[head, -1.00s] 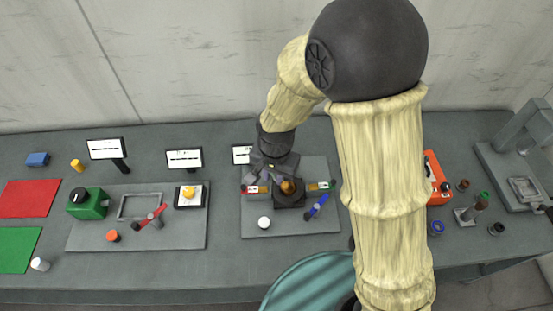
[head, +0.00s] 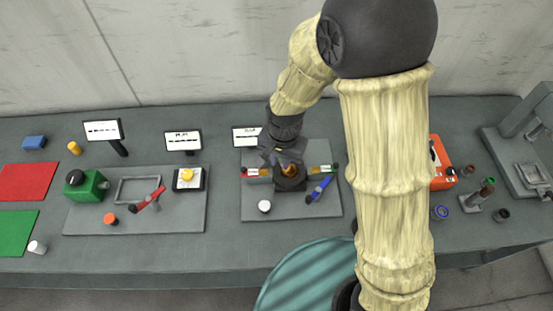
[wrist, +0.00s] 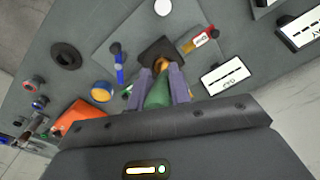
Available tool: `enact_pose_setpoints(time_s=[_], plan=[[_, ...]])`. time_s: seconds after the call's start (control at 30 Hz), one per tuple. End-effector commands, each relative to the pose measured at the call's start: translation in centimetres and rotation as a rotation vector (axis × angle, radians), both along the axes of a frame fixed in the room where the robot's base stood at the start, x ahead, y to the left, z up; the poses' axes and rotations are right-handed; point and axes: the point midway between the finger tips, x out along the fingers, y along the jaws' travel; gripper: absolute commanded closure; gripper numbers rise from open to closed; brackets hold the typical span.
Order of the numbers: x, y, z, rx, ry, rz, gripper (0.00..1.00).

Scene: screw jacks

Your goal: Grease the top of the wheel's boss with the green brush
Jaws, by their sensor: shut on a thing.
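My gripper (wrist: 162,88) is shut on the green brush (wrist: 157,97), whose green body shows between the two jaws in the wrist view. The brush points at an orange-brown round part (wrist: 161,64) on a dark square block (wrist: 153,50). I take this part as the wheel's boss; I cannot tell if the brush touches it. In the head view the orange-brown part (head: 289,169) sits on the dark block (head: 290,182), with my gripper (head: 284,158) just over it. The brush itself is hard to make out there.
A blue brush (head: 319,188) lies right of the block, and a white round thing (head: 264,206) lies in front. A red-ended labelled piece (head: 256,172) and a green-ended one (head: 325,169) flank the block. A sign (head: 246,136) stands behind. The grey plate's front is mostly clear.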

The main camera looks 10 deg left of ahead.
Motion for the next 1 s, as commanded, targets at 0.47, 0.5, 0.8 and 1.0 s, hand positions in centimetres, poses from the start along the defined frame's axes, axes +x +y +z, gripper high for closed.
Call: enact_pose_setpoints(time_s=[0.47,0.5,0.8,1.0], plan=[[0.6,-0.7,-1.8,0.001,-0.001,0.0,1.0],[0.6,-0.7,-1.8,0.001,-0.001,0.0,1.0],[0.6,-0.7,-1.8,0.0,0.0,0.0,1.0],[0.6,-0.8,-2.0,0.0,0.0,0.0,1.0]])
